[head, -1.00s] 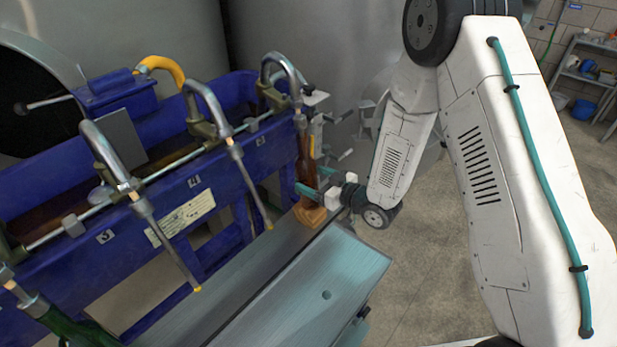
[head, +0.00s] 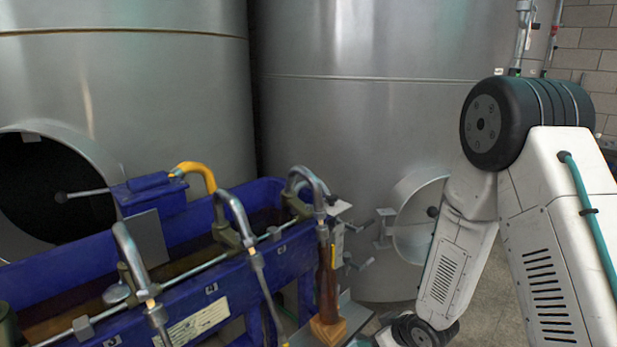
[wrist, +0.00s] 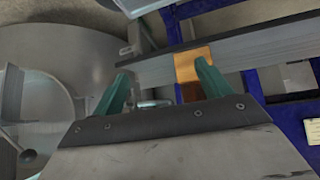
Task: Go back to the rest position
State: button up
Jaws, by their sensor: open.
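My gripper (wrist: 163,88) is open in the wrist view, with its two teal fingers apart and nothing held between them. In the head view my wrist shows at the bottom edge, right of the filler, and the fingers are cut off or hidden. A brown bottle (head: 327,283) stands upright on an orange-brown block (head: 328,331) at the right end of the filler. In the wrist view the block (wrist: 193,64) shows behind the right finger, which partly hides the brown bottle. I cannot tell the exact gap there.
The blue filler (head: 225,280) with several bent metal spouts takes up the lower left. Two large steel tanks (head: 370,110) stand behind it, one with a round open hatch (head: 40,190). Some bare floor (head: 485,310) shows near my arm.

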jog(key=s+d+r+m+g+h, duration=0.4)
jog(key=s+d+r+g+h, duration=0.15)
jog(key=s+d+r, duration=0.6)
jog(key=s+a+r+m, duration=0.1)
jog(key=s+r, duration=0.8)
jog(key=r, duration=0.3)
jog(key=s+a+r+m+y, duration=0.1)
jog(key=s+a+r+m, duration=0.1)
jog(key=s+r, duration=0.7)
notch_tip(320, 180, up, 3)
jog(key=shift+s+r, duration=0.1)
jog(key=shift+s, duration=0.25)
